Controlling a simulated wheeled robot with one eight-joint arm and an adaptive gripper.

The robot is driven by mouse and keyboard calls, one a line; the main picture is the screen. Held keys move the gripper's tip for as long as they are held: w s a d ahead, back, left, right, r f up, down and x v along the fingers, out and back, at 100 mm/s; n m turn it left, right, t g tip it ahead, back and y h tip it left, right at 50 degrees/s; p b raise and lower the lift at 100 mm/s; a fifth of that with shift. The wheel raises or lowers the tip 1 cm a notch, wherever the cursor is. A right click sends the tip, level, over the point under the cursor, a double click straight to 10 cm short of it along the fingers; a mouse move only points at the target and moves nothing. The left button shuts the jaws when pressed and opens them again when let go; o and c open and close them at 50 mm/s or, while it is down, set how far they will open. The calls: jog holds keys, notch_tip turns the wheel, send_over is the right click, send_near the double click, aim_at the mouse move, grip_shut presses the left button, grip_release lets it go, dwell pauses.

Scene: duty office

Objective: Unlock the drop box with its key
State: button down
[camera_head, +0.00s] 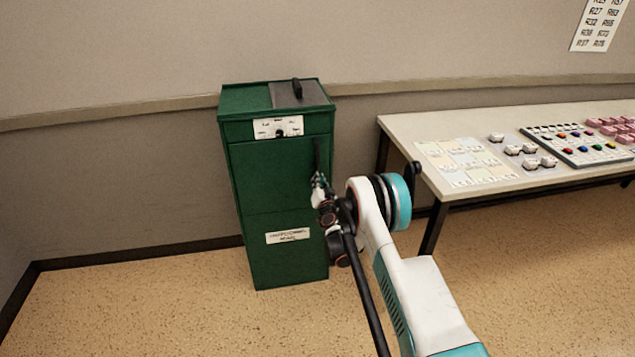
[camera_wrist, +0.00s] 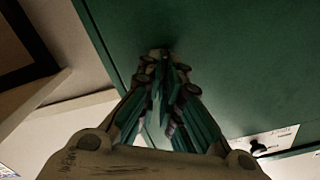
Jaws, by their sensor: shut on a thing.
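The drop box (camera_head: 285,190) is a tall green cabinet standing against the wall. A white label plate (camera_head: 264,128) on its upper front carries a small dark knob or lock (camera_head: 280,133). The plate shows at lower right in the wrist view (camera_wrist: 285,138), with a black part sticking out from it; I cannot tell whether that is a key. A black upright handle (camera_head: 317,153) is on the right of the front. My gripper (camera_wrist: 164,62) is at this handle's lower end, its fingers closed together on it close against the green front. The fingers hide most of the grip.
A black handle (camera_head: 297,88) stands on a grey plate on the box top. To the right, a table (camera_head: 400,127) holds paper cards, small white blocks, a board with coloured buttons and pink blocks. The floor (camera_head: 150,300) left of the box is clear.

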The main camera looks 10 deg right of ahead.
jog(key=m, duration=0.8)
jog(key=f+m, duration=0.1)
jog(key=m, duration=0.2)
jog(key=shift+d+m, duration=0.3)
jog(key=shift+m, duration=0.1)
dwell(0.3)
jog(key=c, duration=1.8)
grip_release()
jog(key=s, duration=0.7)
jog(key=shift+s, duration=0.3)
